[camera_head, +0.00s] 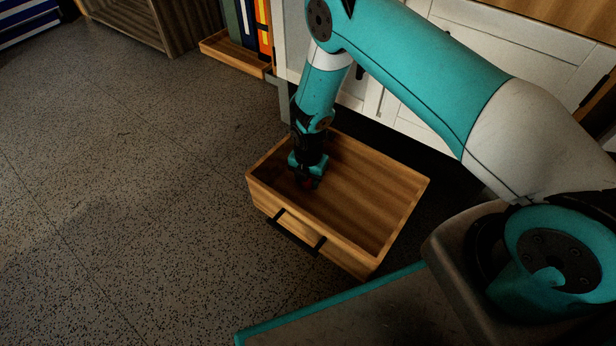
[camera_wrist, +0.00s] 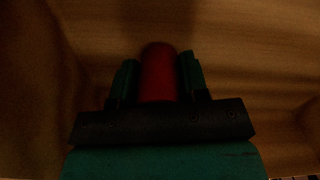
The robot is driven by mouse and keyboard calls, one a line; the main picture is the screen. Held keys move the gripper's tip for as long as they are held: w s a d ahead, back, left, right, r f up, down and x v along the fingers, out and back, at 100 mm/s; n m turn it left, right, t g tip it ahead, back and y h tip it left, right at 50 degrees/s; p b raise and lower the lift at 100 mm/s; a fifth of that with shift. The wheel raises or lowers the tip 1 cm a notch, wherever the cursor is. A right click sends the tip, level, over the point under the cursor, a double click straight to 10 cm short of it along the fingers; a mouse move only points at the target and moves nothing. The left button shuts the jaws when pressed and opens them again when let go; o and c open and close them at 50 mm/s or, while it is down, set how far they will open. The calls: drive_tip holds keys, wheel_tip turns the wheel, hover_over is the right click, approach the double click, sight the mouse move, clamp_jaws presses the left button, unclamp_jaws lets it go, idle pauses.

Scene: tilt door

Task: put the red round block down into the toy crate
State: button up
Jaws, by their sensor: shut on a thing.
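The toy crate (camera_head: 375,219) is an open wooden box with a black handle on its front, standing on the floor in the head view. My gripper (camera_head: 306,181) reaches down inside it, towards its left end. In the wrist view my gripper (camera_wrist: 157,80) is shut on the red round block (camera_wrist: 158,74), with one finger on each side of it. In the head view only a small dark red bit of the block shows below the fingers. The crate's wooden inside (camera_wrist: 250,70) fills the wrist view. I cannot tell whether the block touches the crate's bottom.
White cabinet doors (camera_head: 470,45) stand behind the crate. A low wooden tray with upright books (camera_head: 263,28) is at the back, left of the cabinet. A wooden shelf unit (camera_head: 135,22) stands at the upper left. The speckled floor (camera_head: 120,200) to the left is clear.

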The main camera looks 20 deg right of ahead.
drive_tip(key=shift+f, duration=0.2)
drive_tip(key=o, duration=1.3)
wheel_tip(320, 180, up, 17)
drive_tip(key=p, duration=0.9)
drive_tip(key=shift+r+p, duration=0.2)
drive_tip(key=shift+p, duration=0.2)
drive_tip(key=shift+r, duration=0.1)
